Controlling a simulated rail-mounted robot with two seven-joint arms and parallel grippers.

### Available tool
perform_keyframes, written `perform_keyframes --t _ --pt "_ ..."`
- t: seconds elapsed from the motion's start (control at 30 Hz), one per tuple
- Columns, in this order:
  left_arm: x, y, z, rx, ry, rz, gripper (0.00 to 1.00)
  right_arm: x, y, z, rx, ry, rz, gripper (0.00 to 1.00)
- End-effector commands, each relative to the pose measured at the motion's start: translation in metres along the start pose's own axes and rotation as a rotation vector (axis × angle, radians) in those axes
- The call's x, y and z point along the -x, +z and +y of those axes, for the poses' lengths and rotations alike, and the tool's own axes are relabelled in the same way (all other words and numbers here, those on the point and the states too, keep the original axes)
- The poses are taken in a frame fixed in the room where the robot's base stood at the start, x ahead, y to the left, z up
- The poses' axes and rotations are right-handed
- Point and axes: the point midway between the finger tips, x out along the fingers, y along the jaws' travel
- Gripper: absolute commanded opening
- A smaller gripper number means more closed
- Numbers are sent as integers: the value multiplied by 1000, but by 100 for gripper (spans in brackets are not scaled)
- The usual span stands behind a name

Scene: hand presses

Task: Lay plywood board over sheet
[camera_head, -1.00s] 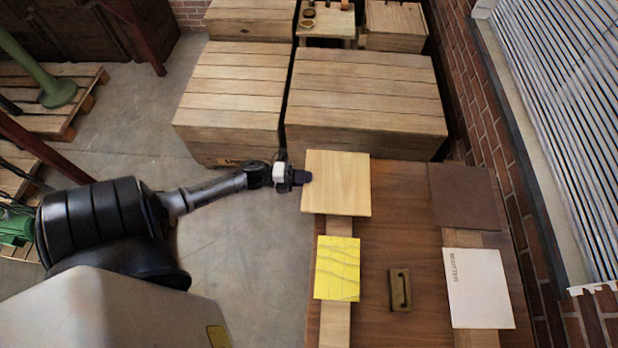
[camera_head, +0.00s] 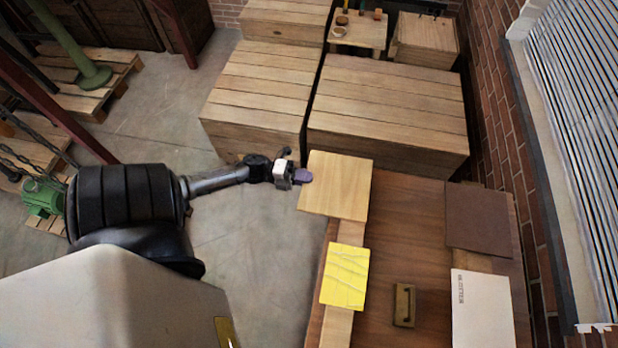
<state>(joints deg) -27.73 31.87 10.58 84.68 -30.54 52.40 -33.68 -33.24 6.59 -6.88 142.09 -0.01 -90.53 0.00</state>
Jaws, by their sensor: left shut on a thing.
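A square light plywood board (camera_head: 336,186) is at the far left end of the table, its left part sticking out past the table's edge. My left gripper (camera_head: 303,176) is shut on the board's left edge; the fingertips are small in view. I cannot tell if the board is lifted clear of the table. A creased yellow sheet (camera_head: 345,276) lies on a pale wooden strip nearer to me, apart from the board. A white sheet with printed letters (camera_head: 482,312) lies at the right. My right gripper is not in view.
The brown table (camera_head: 408,245) also holds a dark brown board (camera_head: 477,218) at the back right and a small brass-coloured handled block (camera_head: 403,305) in the middle. Wooden crates (camera_head: 388,115) stand behind the table. A brick wall and shutter close the right side.

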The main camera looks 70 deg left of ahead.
Motion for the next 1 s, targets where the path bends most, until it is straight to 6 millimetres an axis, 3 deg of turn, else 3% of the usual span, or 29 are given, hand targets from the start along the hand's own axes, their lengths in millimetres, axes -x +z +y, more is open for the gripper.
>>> perform_keyframes --t 0.17,1.0 --pt "8 0 0 0 0 0 0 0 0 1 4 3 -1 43" --pt "104 0 0 1 0 0 0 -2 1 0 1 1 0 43"
